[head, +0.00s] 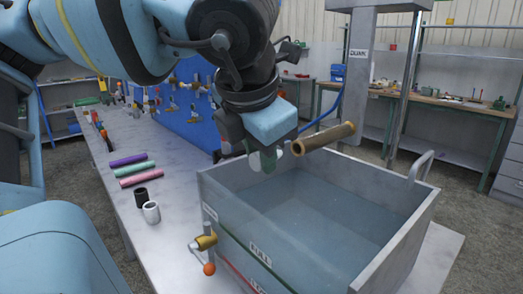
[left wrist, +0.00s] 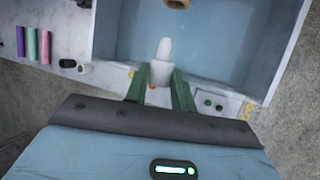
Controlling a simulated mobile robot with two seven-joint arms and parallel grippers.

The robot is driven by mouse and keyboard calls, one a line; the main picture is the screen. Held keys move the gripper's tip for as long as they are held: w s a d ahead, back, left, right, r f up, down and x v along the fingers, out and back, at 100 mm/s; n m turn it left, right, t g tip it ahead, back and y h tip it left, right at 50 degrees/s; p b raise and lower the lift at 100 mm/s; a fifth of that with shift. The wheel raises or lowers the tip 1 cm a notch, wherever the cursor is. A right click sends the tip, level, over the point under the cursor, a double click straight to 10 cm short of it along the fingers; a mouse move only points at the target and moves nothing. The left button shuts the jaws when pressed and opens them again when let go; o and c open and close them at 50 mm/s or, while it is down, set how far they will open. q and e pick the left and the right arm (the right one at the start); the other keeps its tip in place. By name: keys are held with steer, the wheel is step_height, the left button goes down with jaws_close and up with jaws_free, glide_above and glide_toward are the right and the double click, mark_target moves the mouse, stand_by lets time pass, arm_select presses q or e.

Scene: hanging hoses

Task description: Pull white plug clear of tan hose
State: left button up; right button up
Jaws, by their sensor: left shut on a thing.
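The tan hose (head: 323,138) hangs over the tank's far part, its open end facing my left gripper. In the left wrist view the end of the tan hose (left wrist: 177,4) shows at the top edge. My left gripper (head: 264,160) is above the tank. In the left wrist view its green fingers (left wrist: 161,92) are shut on the white plug (left wrist: 161,70), whose narrow tip points toward the hose. A gap shows between the plug's tip and the hose end. In the head view the fingers hide part of the plug. My right gripper is not in view.
The tank (head: 410,232) of water stands on the grey table, with a brass valve (head: 205,241) at its front left. Purple (head: 128,159), green (head: 137,168) and pink (head: 141,177) hose pieces lie left of it, near a black (head: 141,197) and a white fitting (head: 151,212).

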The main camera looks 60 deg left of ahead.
mark_target(250, 162)
arm_select(q)
steer(key=shift+s+d+r+p, duration=0.15)
steer(key=shift+s+r+p, duration=0.55)
steer(key=shift+s+r, duration=0.6)
